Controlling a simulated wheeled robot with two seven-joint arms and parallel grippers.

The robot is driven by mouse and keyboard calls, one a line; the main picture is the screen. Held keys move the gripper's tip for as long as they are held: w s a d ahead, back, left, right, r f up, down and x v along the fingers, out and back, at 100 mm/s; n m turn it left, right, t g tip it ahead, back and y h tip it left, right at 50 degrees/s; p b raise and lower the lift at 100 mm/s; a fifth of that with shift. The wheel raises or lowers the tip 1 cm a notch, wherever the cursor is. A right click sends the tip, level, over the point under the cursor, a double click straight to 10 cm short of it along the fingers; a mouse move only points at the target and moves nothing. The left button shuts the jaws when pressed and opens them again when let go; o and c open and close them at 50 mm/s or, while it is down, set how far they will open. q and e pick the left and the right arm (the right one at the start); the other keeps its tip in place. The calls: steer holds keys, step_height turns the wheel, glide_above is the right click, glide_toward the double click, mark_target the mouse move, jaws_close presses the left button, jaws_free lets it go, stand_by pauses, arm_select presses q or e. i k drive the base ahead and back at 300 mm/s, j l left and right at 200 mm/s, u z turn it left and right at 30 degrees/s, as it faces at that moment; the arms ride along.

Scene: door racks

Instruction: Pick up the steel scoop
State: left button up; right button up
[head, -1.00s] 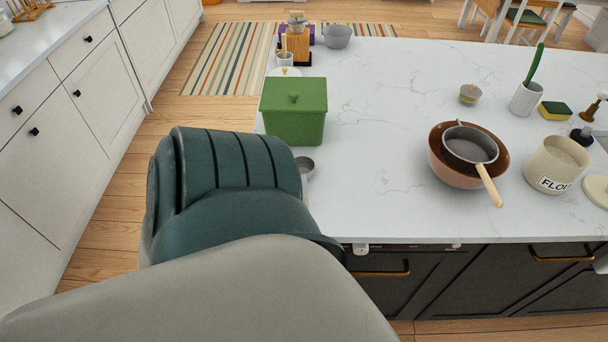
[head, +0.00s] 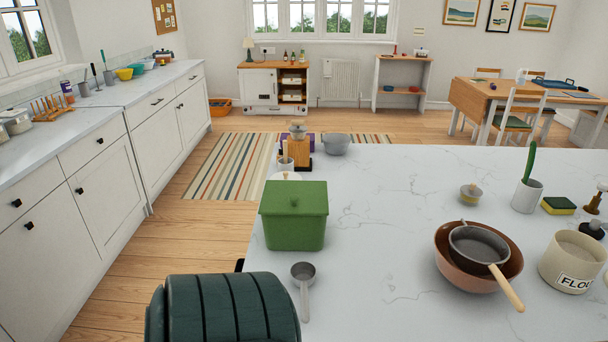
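The steel scoop (head: 303,273) lies on the white marble worktop (head: 385,250), near its left side and in front of the green lidded box (head: 295,222). Its round bowl is toward the back and its handle points toward me. Nothing touches the scoop that I can see. A dark teal link of my arm fills the bottom left, just left of the scoop's handle. Neither gripper's fingers show in the head view.
A copper-coloured bowl (head: 447,275) holds a grey pan (head: 474,247) whose wooden handle sticks out toward the front. A flour jar (head: 569,271) stands at the right. A wooden grinder (head: 299,152) and grey bowl (head: 336,144) stand behind the green box. The worktop's middle is clear.

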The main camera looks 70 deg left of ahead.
mark_target(303, 274)
steer(key=u, duration=0.5)
steer(key=i+l+u, duration=0.1)
steer(key=u, duration=0.4)
steer(key=l+u, duration=0.15)
steer(key=u, duration=0.35)
steer(key=l+u, duration=0.15)
steer(key=u, duration=0.35)
steer(key=l+u, duration=0.1)
steer(key=u, duration=0.4)
